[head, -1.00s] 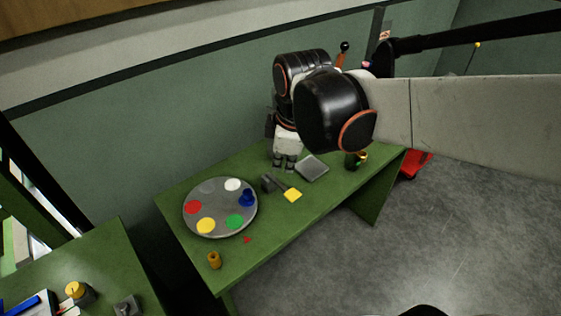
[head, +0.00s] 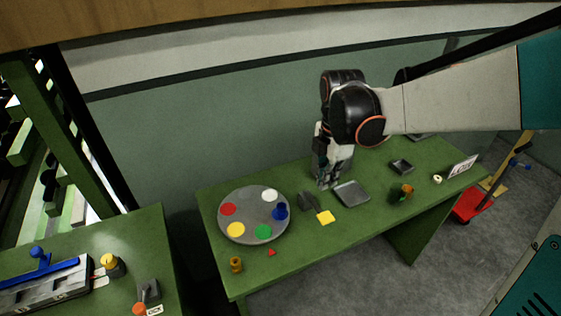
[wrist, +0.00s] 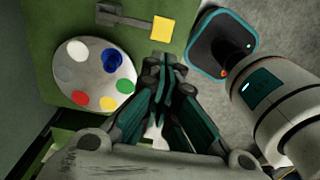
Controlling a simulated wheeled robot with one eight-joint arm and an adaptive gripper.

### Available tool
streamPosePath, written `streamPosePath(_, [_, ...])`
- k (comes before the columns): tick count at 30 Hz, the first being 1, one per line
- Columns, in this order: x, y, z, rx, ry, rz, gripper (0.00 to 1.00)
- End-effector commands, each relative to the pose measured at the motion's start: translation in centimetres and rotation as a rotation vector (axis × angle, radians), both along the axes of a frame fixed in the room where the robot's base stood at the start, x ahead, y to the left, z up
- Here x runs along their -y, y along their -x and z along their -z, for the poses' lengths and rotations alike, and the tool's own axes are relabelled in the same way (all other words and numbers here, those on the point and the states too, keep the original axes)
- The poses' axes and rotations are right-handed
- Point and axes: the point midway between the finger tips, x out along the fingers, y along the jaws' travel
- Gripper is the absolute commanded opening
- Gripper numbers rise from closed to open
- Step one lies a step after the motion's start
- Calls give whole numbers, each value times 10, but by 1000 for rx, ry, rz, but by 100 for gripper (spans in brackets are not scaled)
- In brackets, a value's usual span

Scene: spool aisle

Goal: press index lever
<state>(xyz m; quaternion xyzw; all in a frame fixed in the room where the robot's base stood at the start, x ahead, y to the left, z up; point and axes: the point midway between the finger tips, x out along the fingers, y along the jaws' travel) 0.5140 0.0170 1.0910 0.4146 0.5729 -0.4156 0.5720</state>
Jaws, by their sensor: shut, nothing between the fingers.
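The index lever has a dark grey block (head: 307,202) and an arm ending in a flat yellow paddle (head: 326,217), beside a round grey disc (head: 246,237) on the green table. The disc carries white, red, yellow, green and blue spots, with a blue spool (head: 280,211) at the blue one. My gripper (head: 325,184) points down just behind the lever, shut and empty. In the wrist view, the yellow paddle (wrist: 162,29) lies just beyond the closed fingertips (wrist: 158,62), and the disc (wrist: 84,88) is to the left. I see no contact with the paddle; the height gap is unclear.
A grey square tray (head: 351,194) lies right of the lever. A green-and-orange spool (head: 402,193) and a small dark tray (head: 401,167) stand farther right. A second table (head: 120,235) stands left.

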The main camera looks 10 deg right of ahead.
Motion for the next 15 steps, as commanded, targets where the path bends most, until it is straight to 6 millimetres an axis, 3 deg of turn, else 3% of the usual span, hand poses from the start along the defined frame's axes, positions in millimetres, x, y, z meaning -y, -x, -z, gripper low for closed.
streamPosePath(8, [0,0,10,1,0,1,0])
streamPosePath(15, [0,0,53,1,0,1,0])
